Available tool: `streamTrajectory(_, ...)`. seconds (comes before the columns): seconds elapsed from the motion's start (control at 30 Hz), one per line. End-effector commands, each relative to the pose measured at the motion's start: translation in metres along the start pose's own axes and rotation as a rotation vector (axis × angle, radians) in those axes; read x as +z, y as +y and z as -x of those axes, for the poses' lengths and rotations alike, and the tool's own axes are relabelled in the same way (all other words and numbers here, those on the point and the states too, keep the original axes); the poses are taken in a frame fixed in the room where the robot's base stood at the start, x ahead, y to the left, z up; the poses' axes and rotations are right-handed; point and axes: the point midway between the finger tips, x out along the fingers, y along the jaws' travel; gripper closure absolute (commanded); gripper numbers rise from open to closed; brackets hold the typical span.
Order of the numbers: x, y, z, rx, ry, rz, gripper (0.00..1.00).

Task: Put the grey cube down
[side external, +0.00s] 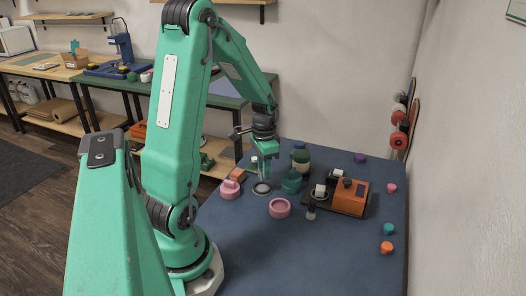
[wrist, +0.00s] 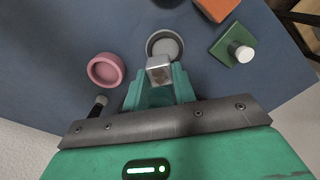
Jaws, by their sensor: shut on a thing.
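My gripper (side external: 264,168) points down over the blue mat (side external: 240,240). In the wrist view its teal fingers (wrist: 160,88) are shut on the grey cube (wrist: 158,71), which shows between the tips. A round grey dish (side external: 261,189) with a raised rim lies on the mat close below. In the wrist view the cube overlaps the near edge of this dish (wrist: 165,44). I cannot tell the height of the cube above the mat. In the side view the cube is too small to make out clearly.
An orange and black vehicle (side external: 350,197) sits to the right. A pink mug (side external: 229,190) and an orange block (side external: 238,174) lie left. The mat's front is clear.

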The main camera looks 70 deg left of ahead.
Motion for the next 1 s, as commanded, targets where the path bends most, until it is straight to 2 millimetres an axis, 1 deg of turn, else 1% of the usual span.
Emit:
streamTrajectory(0.1, 0.001, -0.008, -0.005, 0.0, 0.0, 0.0, 0.94)
streamTrajectory(0.37, 0.001, -0.009, -0.007, 0.0, 0.001, -0.001, 0.94)
streamTrajectory(0.47, 0.001, -0.009, -0.013, 0.001, -0.001, -0.001, 0.94)
streamTrajectory(0.73, 0.002, -0.009, -0.04, 0.001, -0.001, -0.001, 0.94)
streamTrajectory(0.83, 0.002, -0.008, -0.045, 0.001, -0.001, -0.001, 0.94)
streamTrajectory(1.0, 0.001, -0.009, -0.045, 0.0, 0.001, -0.001, 0.94)
